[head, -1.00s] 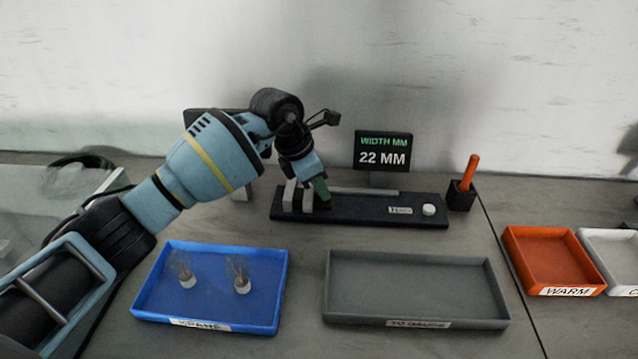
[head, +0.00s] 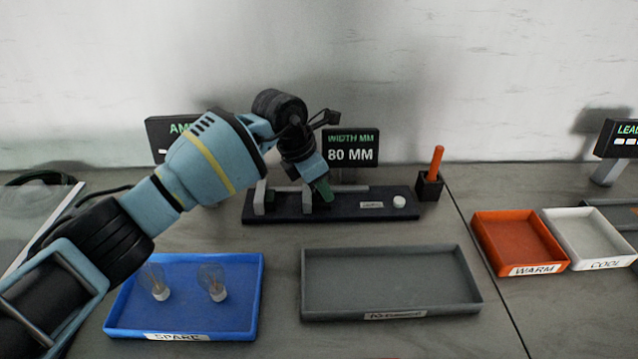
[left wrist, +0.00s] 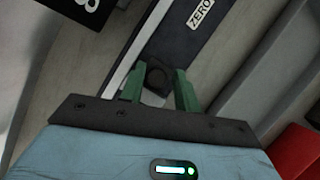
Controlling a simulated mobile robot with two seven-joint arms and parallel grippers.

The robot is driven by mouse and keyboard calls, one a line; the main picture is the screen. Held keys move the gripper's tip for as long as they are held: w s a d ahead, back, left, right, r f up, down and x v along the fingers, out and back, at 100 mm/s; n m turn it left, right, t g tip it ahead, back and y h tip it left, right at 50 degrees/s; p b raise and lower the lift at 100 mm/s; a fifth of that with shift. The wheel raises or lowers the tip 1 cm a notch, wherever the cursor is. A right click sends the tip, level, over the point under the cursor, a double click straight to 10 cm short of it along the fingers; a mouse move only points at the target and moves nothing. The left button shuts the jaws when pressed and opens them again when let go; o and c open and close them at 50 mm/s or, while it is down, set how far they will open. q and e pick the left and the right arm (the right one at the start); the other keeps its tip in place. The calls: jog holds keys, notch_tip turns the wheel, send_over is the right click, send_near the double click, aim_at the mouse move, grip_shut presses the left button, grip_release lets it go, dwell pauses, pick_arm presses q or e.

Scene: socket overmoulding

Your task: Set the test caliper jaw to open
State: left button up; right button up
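The test caliper is a dark base (head: 340,207) with a pale rail, a grey fixed jaw (head: 260,198) at its left end and a grey sliding jaw (head: 307,199). A clear gap stands between the jaws. The width display (head: 350,150) behind it reads 80 MM. My left gripper (head: 323,192) is down at the sliding jaw. The fingertip contact is partly hidden. My right gripper is not in view.
A blue SPARE tray (head: 182,328) with two bulbs and an empty grey tray (head: 390,313) lie in front. An orange stick in a black holder (head: 429,186) stands right of the caliper. The orange WARM tray (head: 515,240) and white COOL tray (head: 585,240) are farther right.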

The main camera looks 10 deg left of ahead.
aim_at(307, 198)
pick_arm(q)
jog(key=shift+a, duration=0.1)
jog(key=shift+v, duration=3.9)
